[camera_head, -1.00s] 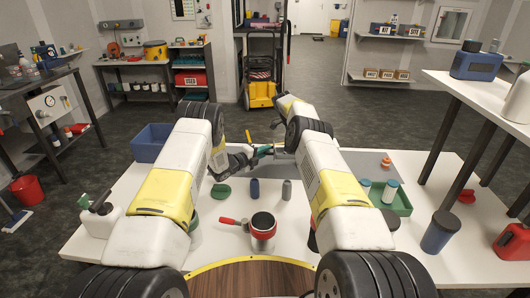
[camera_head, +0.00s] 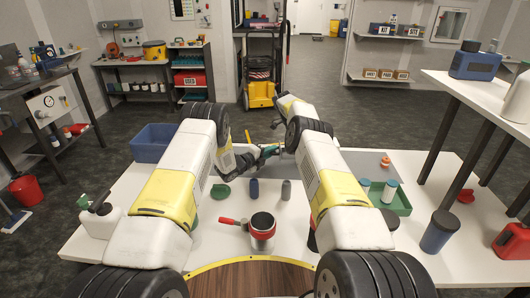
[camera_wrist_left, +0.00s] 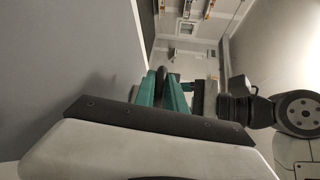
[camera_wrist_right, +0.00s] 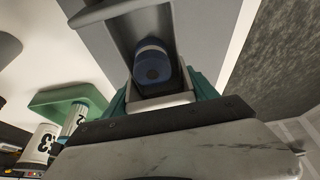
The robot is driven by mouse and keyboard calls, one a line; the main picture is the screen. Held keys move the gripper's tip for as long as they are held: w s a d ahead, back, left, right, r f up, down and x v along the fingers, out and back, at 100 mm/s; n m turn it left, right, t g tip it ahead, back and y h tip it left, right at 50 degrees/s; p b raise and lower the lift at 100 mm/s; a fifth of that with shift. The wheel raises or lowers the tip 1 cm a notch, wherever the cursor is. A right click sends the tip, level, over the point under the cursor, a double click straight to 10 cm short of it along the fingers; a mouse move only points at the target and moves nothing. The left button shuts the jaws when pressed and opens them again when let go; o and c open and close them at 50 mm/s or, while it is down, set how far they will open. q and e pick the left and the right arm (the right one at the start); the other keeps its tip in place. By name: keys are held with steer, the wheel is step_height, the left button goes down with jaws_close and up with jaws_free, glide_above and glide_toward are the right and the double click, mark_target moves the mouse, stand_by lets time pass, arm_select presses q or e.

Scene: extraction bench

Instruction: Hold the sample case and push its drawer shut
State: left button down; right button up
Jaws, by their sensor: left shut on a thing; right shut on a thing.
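The grey sample case (camera_wrist_right: 105,40) shows in the right wrist view, with a blue bottle (camera_wrist_right: 153,65) in its open recess and a pale front edge (camera_wrist_right: 162,103) below. My right gripper (camera_wrist_right: 162,98) has its teal fingers on both sides of this end and is shut on the case. In the head view, the right arm largely hides this grip. My left gripper (camera_head: 268,152) reaches in at the far middle of the table. In the left wrist view, its teal fingers (camera_wrist_left: 163,88) are close together around a small dark piece. How far the drawer stands out is unclear.
A blue bin (camera_head: 152,143) is at far left.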

arm_select(q)
steer(key=d, duration=0.4)
steer(key=shift+s+f, duration=0.2)
steer(key=shift+s, duration=0.1)
steer(key=shift+a, duration=0.1)
steer(key=c, duration=1.7)
jaws_free()
steer(key=shift+w+r, duration=0.1)
steer(key=shift+r, duration=0.05)
steer(key=v, duration=1.2)
